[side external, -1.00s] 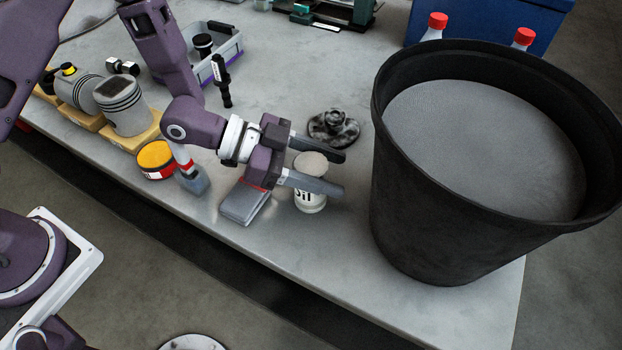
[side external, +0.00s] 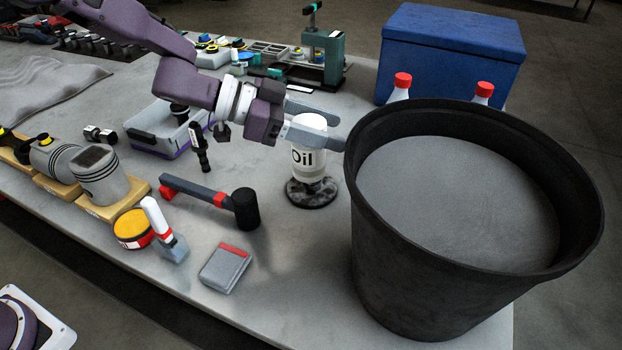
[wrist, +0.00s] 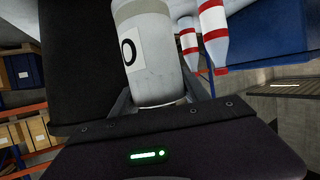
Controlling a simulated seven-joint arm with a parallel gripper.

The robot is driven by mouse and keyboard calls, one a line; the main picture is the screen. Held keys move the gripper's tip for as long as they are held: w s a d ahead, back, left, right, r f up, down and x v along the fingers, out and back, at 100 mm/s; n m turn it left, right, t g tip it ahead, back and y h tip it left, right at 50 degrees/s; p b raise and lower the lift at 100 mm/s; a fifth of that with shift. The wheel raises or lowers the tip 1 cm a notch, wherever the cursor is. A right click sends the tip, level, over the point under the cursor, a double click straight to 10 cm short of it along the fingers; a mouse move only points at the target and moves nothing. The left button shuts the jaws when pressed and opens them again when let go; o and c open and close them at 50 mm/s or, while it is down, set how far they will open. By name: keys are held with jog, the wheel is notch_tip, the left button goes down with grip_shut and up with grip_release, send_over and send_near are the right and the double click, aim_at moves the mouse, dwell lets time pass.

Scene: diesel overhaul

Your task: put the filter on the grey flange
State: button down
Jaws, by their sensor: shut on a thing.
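The filter (side external: 308,160) is a white cylinder with a black "Oil" label. It stands upright over the grey flange (side external: 312,194), a dark mottled disc on the table. The filter's lower end is at the flange and hides its raised middle; I cannot tell whether it rests on it or hangs just above. My gripper (side external: 312,122) is shut on the filter near its top, one finger on each side. In the wrist view the filter (wrist: 150,55) rises from between the fingers.
A big black bucket (side external: 375,255) stands close to the right of the flange. Two red-capped bottles (side external: 402,82) and a blue box (side external: 450,55) are behind. A hammer (side external: 245,208), a grey-and-red box (side external: 225,268) and a yellow tin (side external: 133,228) lie front left.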

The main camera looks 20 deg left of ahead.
jog(key=w+a+r+n+t+y, duration=0.1)
jog(key=w+a+r, duration=0.1)
jog(key=w, duration=0.5)
notch_tip(320, 180, down, 9)
jog(key=shift+a, duration=0.25)
jog(key=shift+w+f, duration=0.1)
jog(key=shift+f, duration=0.05)
jog(key=c, duration=0.6)
grip_release()
jog(key=shift+o, duration=0.2)
jog(key=v, duration=1.2)
